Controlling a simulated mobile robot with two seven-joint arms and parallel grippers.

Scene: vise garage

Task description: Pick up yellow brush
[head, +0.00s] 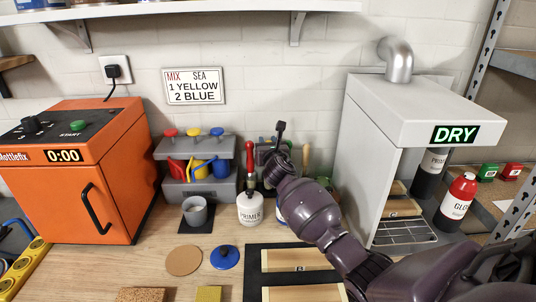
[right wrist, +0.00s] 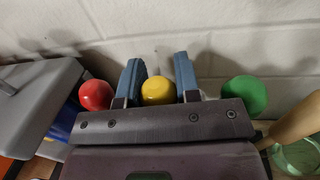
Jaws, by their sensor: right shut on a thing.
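The yellow brush shows in the right wrist view as a rounded yellow handle end (right wrist: 158,91), between the two blue-grey fingers of my right gripper (right wrist: 158,72). The gripper is shut on it. A red handle end (right wrist: 95,95) is to its left and a green one (right wrist: 244,96) to its right. There my wrist hides the yellow brush. My left gripper is not in view.
A grey rack (head: 196,187) with coloured knobs is to the left. The grey DRY cabinet (head: 413,113) is to the right, and an orange machine (head: 122,190) far left.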

